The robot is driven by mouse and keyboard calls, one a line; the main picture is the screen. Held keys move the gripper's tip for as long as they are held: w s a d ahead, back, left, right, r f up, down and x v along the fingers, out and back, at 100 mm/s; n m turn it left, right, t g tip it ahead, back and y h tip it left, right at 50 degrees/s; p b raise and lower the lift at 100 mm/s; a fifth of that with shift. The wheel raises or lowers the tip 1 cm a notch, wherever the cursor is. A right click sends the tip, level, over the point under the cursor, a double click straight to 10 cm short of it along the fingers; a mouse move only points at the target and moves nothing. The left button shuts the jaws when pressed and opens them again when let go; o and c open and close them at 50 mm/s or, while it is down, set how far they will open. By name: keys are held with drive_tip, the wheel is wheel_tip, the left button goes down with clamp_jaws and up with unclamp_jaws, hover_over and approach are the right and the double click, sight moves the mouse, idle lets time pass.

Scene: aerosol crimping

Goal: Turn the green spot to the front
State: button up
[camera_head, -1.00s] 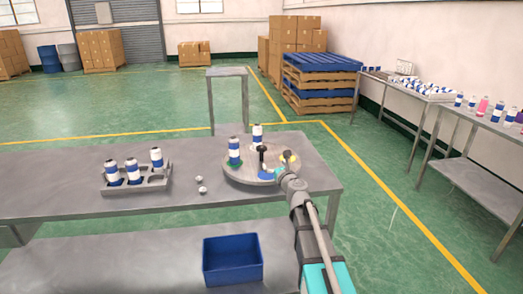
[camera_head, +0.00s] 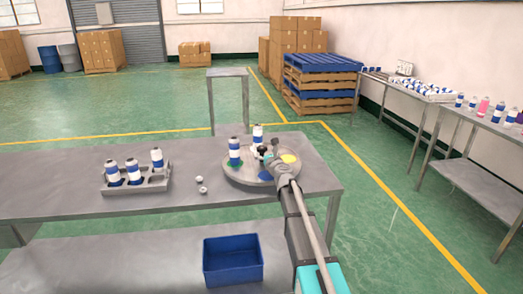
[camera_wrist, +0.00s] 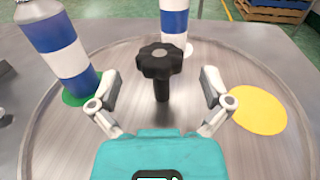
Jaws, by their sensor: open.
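The round grey turntable (camera_head: 240,174) stands on the table. Its green spot (camera_head: 232,163) is on the left side, mostly under a blue-and-white can (camera_head: 234,149); both also show at the left in the wrist view, the green spot (camera_wrist: 74,98) beneath the can (camera_wrist: 62,50). A second can (camera_head: 257,134) stands at the back. A yellow spot (camera_wrist: 257,110) is bare on the right; a blue spot (camera_head: 265,177) is at the near side. The black knob (camera_wrist: 161,62) rises at the centre. My gripper (camera_wrist: 161,80) is open, its fingers either side of the knob, apart from it.
A grey rack (camera_head: 137,185) with several cans stands left on the table. Two small pale pieces (camera_head: 201,185) lie between rack and turntable. A blue bin (camera_head: 233,260) is on the lower shelf. Side tables (camera_head: 470,170) with bottles are at right.

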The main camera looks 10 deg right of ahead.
sight(263, 152)
drive_tip(key=shift+w+a, duration=0.2)
drive_tip(key=shift+w, duration=0.65)
drive_tip(key=shift+w+a, duration=0.15)
drive_tip(key=shift+w, duration=0.65)
drive_tip(key=c, duration=1.4)
drive_tip(key=shift+o, duration=0.2)
drive_tip(key=shift+a+y, duration=0.2)
drive_tip(key=shift+y, duration=0.1)
